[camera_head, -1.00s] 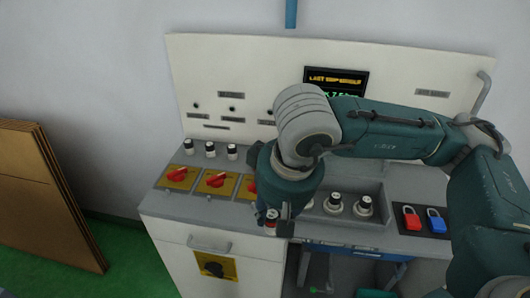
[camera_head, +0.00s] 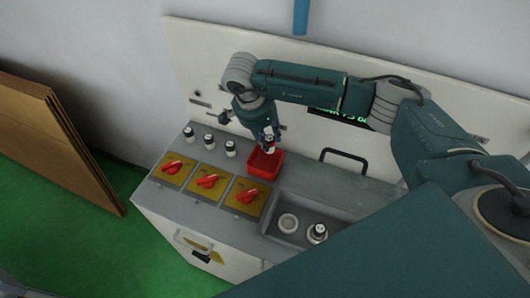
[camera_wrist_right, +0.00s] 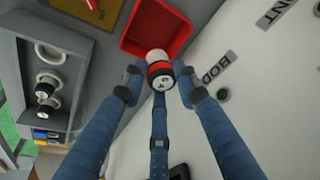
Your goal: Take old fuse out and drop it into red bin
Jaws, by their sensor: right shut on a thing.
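My right gripper (camera_head: 267,137) is shut on a fuse (camera_head: 269,147), a small white cylinder with a dark and red band. It holds the fuse over the red bin (camera_head: 263,166), a small open box on the grey console top. In the right wrist view the fuse (camera_wrist_right: 160,74) sits between the blue fingers of the gripper (camera_wrist_right: 158,88). The red bin (camera_wrist_right: 135,36) lies beyond the fuse, and its visible floor looks empty. My left gripper is not in view.
A recessed grey tray (camera_head: 272,232) holds a white ring (camera_head: 288,222) and a black-and-white capped piece (camera_head: 317,232). Red rotary switches (camera_head: 207,181) on yellow plates line the console's front. Several black-and-white pieces (camera_head: 209,142) stand behind them. A black handle (camera_head: 345,158) is right of the bin.

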